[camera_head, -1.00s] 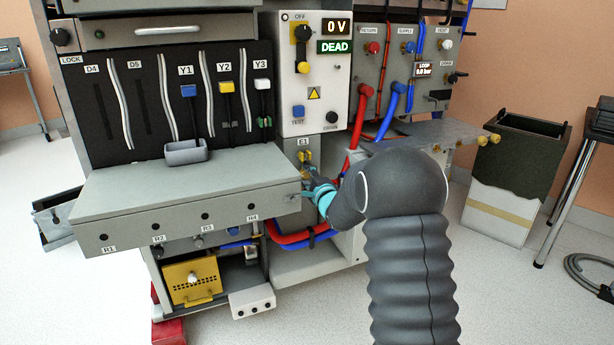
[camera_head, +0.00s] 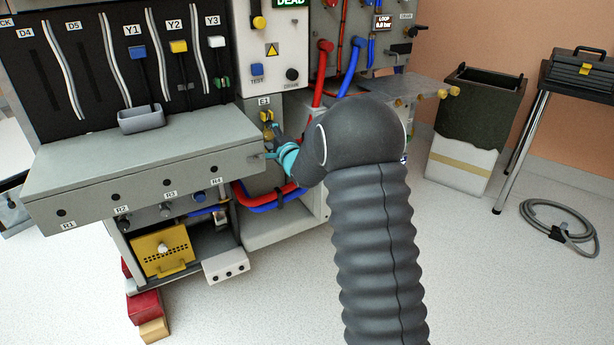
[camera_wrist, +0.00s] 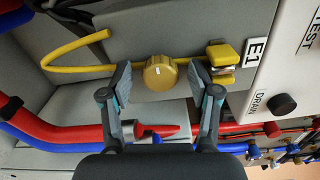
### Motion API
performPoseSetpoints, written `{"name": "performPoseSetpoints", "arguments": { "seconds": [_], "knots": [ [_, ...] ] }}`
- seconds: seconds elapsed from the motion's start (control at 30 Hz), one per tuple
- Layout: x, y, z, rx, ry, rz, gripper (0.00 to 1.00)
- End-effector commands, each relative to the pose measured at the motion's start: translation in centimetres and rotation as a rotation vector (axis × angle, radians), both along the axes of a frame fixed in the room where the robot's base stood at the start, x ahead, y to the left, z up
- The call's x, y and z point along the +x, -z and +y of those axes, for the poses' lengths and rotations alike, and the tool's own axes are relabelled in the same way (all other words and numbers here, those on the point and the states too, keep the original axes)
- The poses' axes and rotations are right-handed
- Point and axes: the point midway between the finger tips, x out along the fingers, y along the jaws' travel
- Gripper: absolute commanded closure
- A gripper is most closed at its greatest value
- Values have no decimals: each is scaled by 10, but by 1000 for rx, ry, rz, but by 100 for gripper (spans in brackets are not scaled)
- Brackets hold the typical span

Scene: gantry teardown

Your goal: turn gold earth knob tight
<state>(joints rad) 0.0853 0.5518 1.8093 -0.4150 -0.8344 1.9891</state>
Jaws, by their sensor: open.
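The gold earth knob (camera_wrist: 160,73) is a round, ribbed knob with a white index mark, on the grey panel beside the E1 label (camera_wrist: 256,51). In the wrist view my gripper (camera_wrist: 160,80) is open, with one dark finger pad on each side of the knob. A small gap shows at the left pad; the right pad is very close to the knob, and I cannot tell whether it touches. In the head view my gripper (camera_head: 274,148) is at the E1 panel and mostly hidden by my wrist.
A yellow clamp block (camera_wrist: 221,54) sits right of the knob. Red hose (camera_wrist: 60,135) and blue hose (camera_wrist: 50,151) run below it. The grey shelf (camera_head: 130,150) juts out left of my gripper. A black DRAIN button (camera_wrist: 281,104) is at the right.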

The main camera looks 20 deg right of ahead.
Motion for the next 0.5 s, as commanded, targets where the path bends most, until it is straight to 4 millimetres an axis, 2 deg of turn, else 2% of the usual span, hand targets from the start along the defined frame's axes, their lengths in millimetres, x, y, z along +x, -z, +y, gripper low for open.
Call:
{"name": "performPoseSetpoints", "arguments": {
  "seconds": [0.5],
  "knots": [
    [0,2,0,-511,0,-115,39]
  ]
}}
